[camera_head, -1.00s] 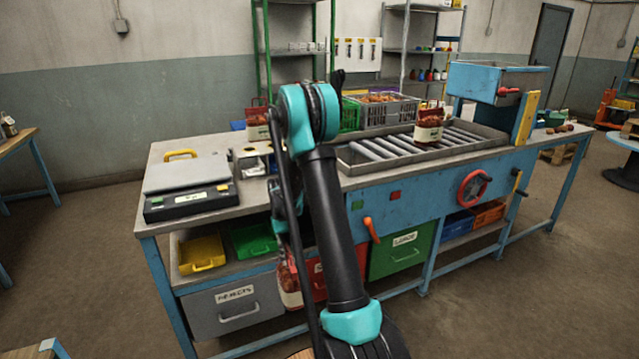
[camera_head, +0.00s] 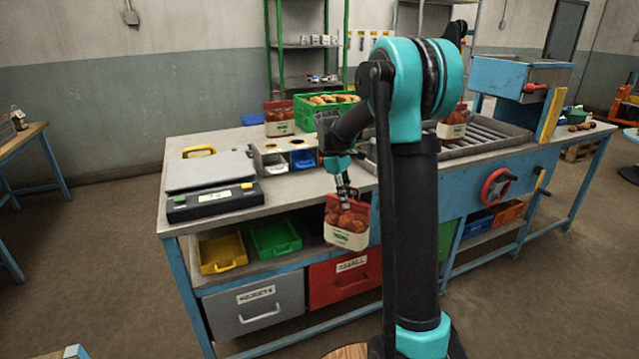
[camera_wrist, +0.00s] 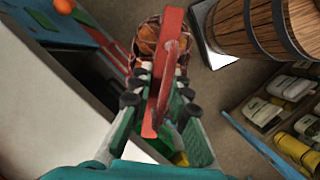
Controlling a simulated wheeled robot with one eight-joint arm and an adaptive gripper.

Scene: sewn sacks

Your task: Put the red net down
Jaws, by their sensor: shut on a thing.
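The red net (camera_head: 346,218) is a red-topped bag of orange-brown round produce with a cream label band. It hangs upright from my gripper (camera_head: 343,185), in front of the workbench's front edge and clear of the bench top. In the wrist view my gripper (camera_wrist: 158,105) is shut on the net's red top strip (camera_wrist: 168,65), with the produce (camera_wrist: 149,40) showing beyond the fingers. Two similar red nets stand on the bench, one at the back (camera_head: 279,119) and one by the rollers (camera_head: 453,122), partly hidden by my arm.
A green crate (camera_head: 318,105) of produce stands at the back. Below are trays and a red drawer (camera_head: 345,276). A wooden barrel (camera_wrist: 262,28) shows in the wrist view.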

